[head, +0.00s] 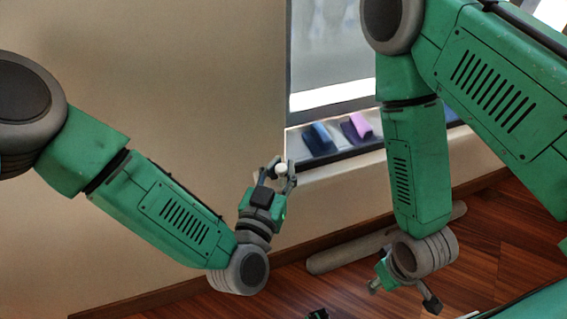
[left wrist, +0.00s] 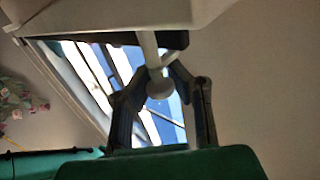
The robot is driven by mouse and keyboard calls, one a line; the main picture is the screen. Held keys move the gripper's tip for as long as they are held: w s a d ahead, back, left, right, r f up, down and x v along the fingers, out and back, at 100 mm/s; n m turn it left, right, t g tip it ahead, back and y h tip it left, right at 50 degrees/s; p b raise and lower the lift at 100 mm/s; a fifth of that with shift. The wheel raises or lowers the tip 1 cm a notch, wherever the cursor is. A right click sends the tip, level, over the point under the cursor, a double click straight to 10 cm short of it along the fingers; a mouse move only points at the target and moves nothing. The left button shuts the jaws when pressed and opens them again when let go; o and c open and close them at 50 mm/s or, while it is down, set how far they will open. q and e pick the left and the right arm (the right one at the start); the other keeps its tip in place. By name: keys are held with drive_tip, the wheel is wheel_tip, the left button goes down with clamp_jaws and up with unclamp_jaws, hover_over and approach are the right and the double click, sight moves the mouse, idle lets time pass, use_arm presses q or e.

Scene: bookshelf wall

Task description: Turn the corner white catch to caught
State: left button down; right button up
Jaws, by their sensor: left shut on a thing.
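The white catch shows as a small round white knob (head: 281,169) at the lower left corner of the window. In the left wrist view the knob (left wrist: 159,86) hangs on a pale stem that runs up to a light-coloured edge. My left gripper (head: 279,176) has its fingers on either side of the knob and is shut on it; its two fingers also flank the knob in the left wrist view (left wrist: 157,88). How far the catch is turned cannot be told. My right gripper (head: 404,297) hangs low over the floor, fingers spread, with nothing visible between them.
A blue object (head: 320,138) and a purple object (head: 357,127) lie by the window, right of my left gripper. A long grey rounded shape (head: 335,259) lies low by the wall, partly behind my right arm. Flowers (left wrist: 15,100) show at the left wrist view's left edge.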

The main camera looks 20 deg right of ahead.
use_arm(q)
drive_tip(key=m+g+h, duration=0.2)
drive_tip(key=shift+s+a+f+g+h, duration=0.15)
drive_tip(key=shift+s+g+h, duration=0.05)
drive_tip(key=shift+g+h, duration=0.1)
drive_tip(key=shift+m+g+h, duration=1.4)
drive_tip(key=shift+m+g, duration=0.4)
drive_tip(key=shift+g, duration=0.3)
drive_tip(key=shift+g+h, duration=0.3)
drive_tip(key=shift+g, duration=0.1)
drive_tip(key=c, duration=1.5)
unclamp_jaws()
drive_tip(key=shift+o, duration=0.7)
drive_tip(key=v, duration=1.2)
